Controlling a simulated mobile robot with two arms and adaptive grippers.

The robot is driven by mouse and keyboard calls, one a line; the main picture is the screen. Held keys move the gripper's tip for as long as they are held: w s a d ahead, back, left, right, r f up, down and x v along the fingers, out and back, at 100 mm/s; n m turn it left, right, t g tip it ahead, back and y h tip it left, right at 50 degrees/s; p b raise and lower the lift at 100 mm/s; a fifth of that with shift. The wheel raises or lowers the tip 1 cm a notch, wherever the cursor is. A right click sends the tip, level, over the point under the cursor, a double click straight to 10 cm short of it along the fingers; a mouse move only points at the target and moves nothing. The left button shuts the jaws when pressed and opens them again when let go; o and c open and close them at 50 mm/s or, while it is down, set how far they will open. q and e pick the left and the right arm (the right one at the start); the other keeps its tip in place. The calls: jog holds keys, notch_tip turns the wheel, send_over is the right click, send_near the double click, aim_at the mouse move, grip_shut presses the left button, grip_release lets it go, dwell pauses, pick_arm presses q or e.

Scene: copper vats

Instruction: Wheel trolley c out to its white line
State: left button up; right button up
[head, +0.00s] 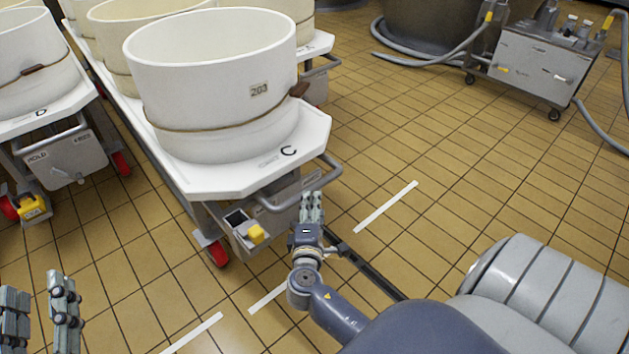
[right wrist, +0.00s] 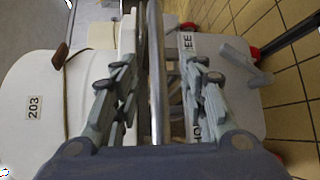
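Trolley c (head: 300,140) is a white-topped cart marked C, carrying a white tub (head: 215,95) labelled 203. Its curved metal handle (head: 300,190) sticks out at the front right; the bar also shows in the right wrist view (right wrist: 155,70). My right gripper (head: 312,198) is at the handle. In the right wrist view its fingers (right wrist: 158,85) stand apart on either side of the bar, not closed on it. White line pieces lie on the floor ahead of the trolley (head: 385,207), (head: 265,298); my right arm covers the space between. My left gripper (head: 38,300) is open and empty at lower left.
Trolley D (head: 55,110) with its own tub stands to the left. Another white line piece (head: 192,335) lies at the bottom. A grey wheeled machine (head: 540,65) with hoses stands at upper right. The tiled floor right of trolley c is clear.

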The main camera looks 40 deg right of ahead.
jog(key=shift+v, duration=2.7)
